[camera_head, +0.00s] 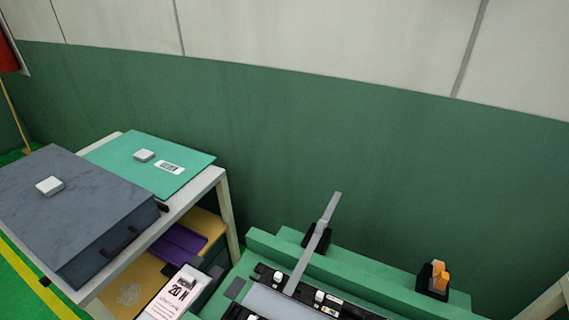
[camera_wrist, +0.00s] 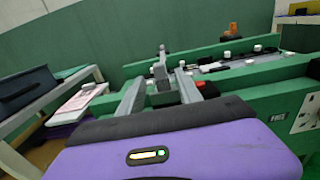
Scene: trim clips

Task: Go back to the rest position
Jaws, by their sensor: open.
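My gripper (camera_wrist: 160,78) shows in the wrist view, with its two grey fingers spread apart and no clip seen between them. The purple and black body behind the fingers is mine. My gripper is not seen in the head view. Beyond the fingers stands a grey lever (camera_wrist: 160,66), which also rises from the green bench in the head view (camera_head: 316,240). White clips (camera_head: 319,296) sit along the black fixture (camera_head: 340,305) on the bench. More white pieces show in the wrist view (camera_wrist: 228,55).
A pale table (camera_head: 228,205) at left holds a dark grey case (camera_head: 75,215) and a green panel (camera_head: 125,150), each with a small white block on top. A card marked 20 N (camera_head: 178,292) lies beside the bench (camera_head: 385,285). An orange part (camera_head: 440,276) stands at right.

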